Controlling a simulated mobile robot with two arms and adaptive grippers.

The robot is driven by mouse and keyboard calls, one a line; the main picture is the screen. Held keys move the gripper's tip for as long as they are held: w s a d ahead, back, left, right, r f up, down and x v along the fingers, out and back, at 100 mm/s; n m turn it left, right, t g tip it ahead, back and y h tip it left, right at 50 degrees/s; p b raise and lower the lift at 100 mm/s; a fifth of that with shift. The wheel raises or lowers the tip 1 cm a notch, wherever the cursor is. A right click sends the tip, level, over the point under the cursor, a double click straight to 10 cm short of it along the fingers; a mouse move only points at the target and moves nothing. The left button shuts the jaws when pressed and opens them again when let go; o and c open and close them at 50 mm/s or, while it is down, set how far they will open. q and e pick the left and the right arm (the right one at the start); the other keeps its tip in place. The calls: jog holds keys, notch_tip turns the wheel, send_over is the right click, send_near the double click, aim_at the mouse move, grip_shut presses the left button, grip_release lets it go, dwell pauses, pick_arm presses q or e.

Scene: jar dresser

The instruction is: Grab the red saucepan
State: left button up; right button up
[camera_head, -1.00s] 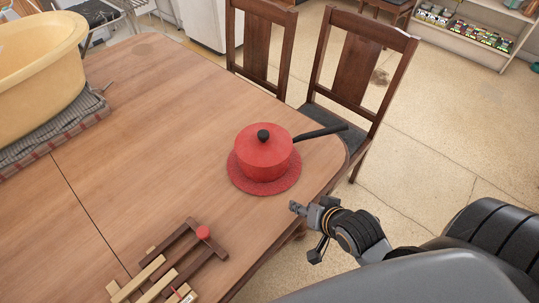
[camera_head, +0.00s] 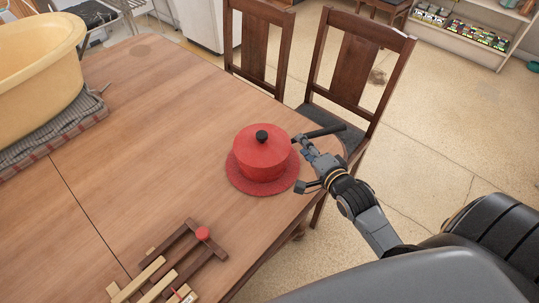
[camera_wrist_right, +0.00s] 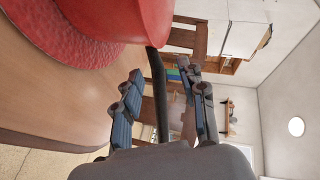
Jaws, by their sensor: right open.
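The red saucepan (camera_head: 262,154) with a red lid and black knob sits on a round red mat (camera_head: 240,182) near the right edge of the wooden table. Its dark handle (camera_head: 325,131) points right, past the table edge. My right gripper (camera_head: 298,162) is open beside the pan, at the near side of the handle. In the right wrist view the handle (camera_wrist_right: 157,85) runs between the two open fingers (camera_wrist_right: 163,100), and the pan body (camera_wrist_right: 120,18) fills the upper left. I cannot tell whether a finger touches the handle. My left gripper is not in view.
Two wooden chairs (camera_head: 357,60) stand behind the table; one is close beyond the handle. A yellow tub (camera_head: 35,60) rests on a checked cloth at the left. A wooden rack-like object (camera_head: 180,262) lies at the near edge. The table's middle (camera_head: 130,130) is clear.

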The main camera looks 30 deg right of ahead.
jog(key=shift+f+x, duration=0.2)
jog(key=shift+x, duration=1.3)
jog(key=shift+f+x, duration=0.2)
jog(key=shift+x, duration=1.25)
jog(key=shift+s+a, duration=0.1)
jog(key=shift+c, duration=0.4)
grip_shut()
jog(key=shift+r, duration=0.15)
